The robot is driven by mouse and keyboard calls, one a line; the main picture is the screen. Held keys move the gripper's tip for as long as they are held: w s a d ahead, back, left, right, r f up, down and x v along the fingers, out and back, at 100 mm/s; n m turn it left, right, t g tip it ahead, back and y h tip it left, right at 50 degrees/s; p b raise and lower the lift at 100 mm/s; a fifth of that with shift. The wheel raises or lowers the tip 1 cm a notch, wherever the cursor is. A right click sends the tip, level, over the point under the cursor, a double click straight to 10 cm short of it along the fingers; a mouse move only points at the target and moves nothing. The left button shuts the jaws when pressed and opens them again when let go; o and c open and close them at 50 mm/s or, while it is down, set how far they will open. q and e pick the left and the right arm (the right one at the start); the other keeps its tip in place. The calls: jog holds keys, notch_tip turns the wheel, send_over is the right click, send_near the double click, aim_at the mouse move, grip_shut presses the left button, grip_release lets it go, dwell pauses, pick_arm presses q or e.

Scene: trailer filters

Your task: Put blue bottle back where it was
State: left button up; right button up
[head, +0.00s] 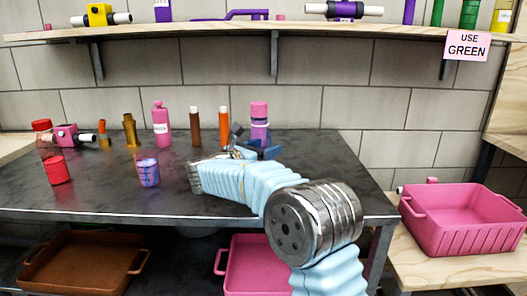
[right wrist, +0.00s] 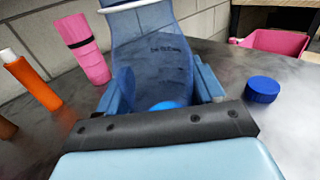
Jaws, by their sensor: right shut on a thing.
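The blue bottle (right wrist: 158,45) is see-through, with dark lettering and a white ring near its top. In the right wrist view it stands between the fingers of my right gripper (right wrist: 160,92), which is shut on it. In the head view my right gripper (head: 257,148) is at the back right of the dark table. There the bottle is largely covered by the gripper and overlaps a pink bottle (head: 259,107) behind it. A round blue cap (right wrist: 263,90) lies on the table to the right of the gripper. My left gripper is not in view.
Orange (head: 224,127), brown (head: 195,127) and pink (head: 161,125) bottles stand left of the gripper along the back. A red cup (head: 55,170) and a bluish cup (head: 148,172) stand nearer the front. A shelf (head: 230,30) hangs above. A pink crate (head: 455,235) is at right.

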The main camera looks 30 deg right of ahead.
jog(key=shift+f, duration=0.2)
jog(key=shift+f, duration=0.15)
jog(key=o, duration=1.3)
jog(key=shift+c, duration=0.2)
jog(key=b+v, duration=0.1)
jog(key=v, duration=1.1)
